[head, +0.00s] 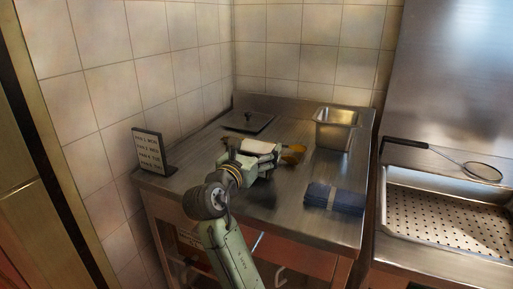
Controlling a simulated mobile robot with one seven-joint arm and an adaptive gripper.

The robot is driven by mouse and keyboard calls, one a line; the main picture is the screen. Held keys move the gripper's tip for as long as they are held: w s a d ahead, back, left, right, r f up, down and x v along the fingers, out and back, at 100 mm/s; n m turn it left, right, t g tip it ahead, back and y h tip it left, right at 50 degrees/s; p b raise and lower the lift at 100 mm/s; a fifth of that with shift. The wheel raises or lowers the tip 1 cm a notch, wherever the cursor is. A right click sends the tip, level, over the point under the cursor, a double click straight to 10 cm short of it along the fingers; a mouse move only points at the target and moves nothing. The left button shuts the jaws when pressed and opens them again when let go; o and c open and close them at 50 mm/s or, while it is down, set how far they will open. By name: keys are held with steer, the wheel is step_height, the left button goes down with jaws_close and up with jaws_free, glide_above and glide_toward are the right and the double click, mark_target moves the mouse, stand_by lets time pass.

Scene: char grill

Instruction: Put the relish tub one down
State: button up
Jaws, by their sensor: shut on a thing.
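My arm reaches in from the bottom of the head view and covers part of the counter's left side.
A steel pan (337,128) stands at the back right and a folded blue cloth (335,197) lies at the front right. A flat dark lid (248,121) lies at the back. A lettered sign (152,150) stands at left. A fryer basin with a strainer (482,171) is at right.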

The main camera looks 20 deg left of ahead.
steer(key=shift+f, duration=0.1)
steer(key=o, duration=1.3)
